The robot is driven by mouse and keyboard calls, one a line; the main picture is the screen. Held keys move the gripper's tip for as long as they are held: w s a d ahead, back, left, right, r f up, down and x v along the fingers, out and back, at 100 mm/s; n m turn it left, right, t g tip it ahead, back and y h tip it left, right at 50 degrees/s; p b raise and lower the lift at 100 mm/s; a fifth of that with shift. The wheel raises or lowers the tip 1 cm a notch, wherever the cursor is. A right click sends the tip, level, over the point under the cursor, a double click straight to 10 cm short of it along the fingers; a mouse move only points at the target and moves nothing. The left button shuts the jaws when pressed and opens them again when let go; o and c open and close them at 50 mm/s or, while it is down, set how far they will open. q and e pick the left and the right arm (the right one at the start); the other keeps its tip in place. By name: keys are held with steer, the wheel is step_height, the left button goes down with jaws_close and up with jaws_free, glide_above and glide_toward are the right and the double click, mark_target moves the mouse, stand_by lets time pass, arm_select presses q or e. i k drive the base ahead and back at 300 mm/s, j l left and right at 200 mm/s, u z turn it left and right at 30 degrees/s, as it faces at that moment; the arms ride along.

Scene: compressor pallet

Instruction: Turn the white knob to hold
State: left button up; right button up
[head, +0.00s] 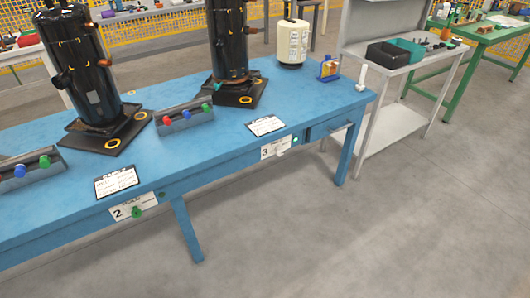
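A small white knob (281,152) sits on the white sign marked 3 (270,149), on the front edge of the blue table. It is too small to tell which way it points. A green knob (137,212) sits on a similar sign marked 2 (121,212), farther left on the same edge. Neither of my grippers is in view.
The blue table (215,140) carries two black compressors (95,85) (228,45), grey button boxes (184,118) and a cream canister (293,43). A grey shelf cart (395,105) stands at the right. The floor in front (330,240) is clear.

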mark_target(279, 151)
steer(key=i+l, duration=0.2)
steer(key=l, duration=0.2)
steer(key=i+l+u, duration=0.15)
steer(key=l, duration=0.2)
steer(key=i+l, duration=0.25)
steer(key=l, duration=0.15)
steer(key=i+l+u, duration=0.15)
steer(key=l, duration=0.25)
steer(key=i+l, duration=0.15)
steer(key=l, duration=0.25)
steer(key=i+l+u, duration=0.15)
steer(key=l, duration=0.25)
steer(key=i+l, duration=0.15)
steer(key=l, duration=0.3)
steer(key=i+l+u, duration=0.1)
steer(key=l, duration=0.35)
